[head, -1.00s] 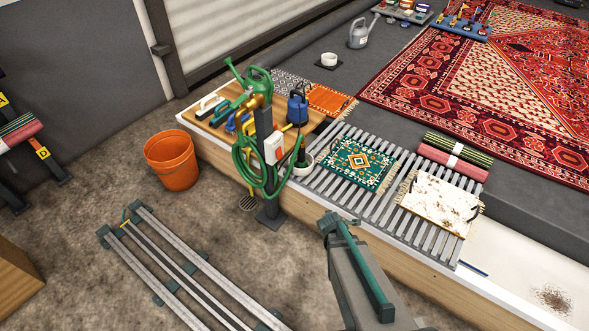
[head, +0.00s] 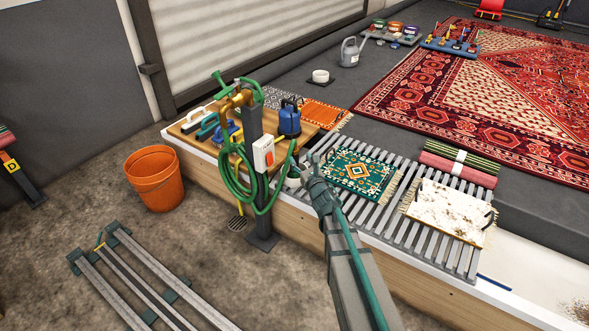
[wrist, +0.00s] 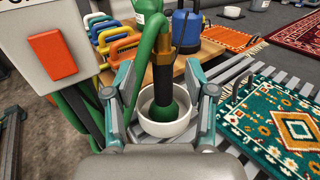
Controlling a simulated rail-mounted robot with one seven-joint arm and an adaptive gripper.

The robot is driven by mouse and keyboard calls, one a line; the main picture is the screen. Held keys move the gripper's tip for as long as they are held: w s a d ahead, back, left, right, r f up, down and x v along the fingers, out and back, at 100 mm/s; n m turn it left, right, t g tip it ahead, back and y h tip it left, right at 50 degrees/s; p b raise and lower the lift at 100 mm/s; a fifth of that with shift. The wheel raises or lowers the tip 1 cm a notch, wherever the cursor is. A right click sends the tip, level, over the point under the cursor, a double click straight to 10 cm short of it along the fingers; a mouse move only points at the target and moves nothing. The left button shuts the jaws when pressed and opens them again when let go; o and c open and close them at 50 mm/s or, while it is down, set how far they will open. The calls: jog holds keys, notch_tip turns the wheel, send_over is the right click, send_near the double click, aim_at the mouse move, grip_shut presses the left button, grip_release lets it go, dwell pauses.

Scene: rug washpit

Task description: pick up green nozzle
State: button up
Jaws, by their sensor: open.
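The green nozzle (wrist: 163,78) stands upright, nose down, in a white bowl (wrist: 180,127) in the wrist view. It has a black body, a brass-coloured collar above and a green lower end inside the bowl. A green hose runs close to its top. My gripper (wrist: 160,78) is open and empty, one finger to the left of the nozzle and one to the right in the picture. I cannot tell how far the nozzle lies beyond the fingertips. In the head view my gripper (head: 313,163) is beside the post, and the nozzle is largely hidden there.
A dark post (head: 254,190) with a white switch box (head: 263,154) and coiled green hose (head: 236,182) stands left of my gripper. A blue sprayer (head: 290,119) is behind. A slatted grate (head: 390,222) with a small green rug (head: 355,174) lies to the right.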

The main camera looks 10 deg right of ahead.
aim_at(296, 149)
jog(key=w, duration=0.5)
jog(key=w+a+b, duration=0.1)
jog(key=w, duration=0.2)
jog(key=shift+w+a+r, duration=0.1)
jog(key=shift+w+r, duration=0.05)
jog(key=c, duration=1)
jog(key=shift+r, duration=0.1)
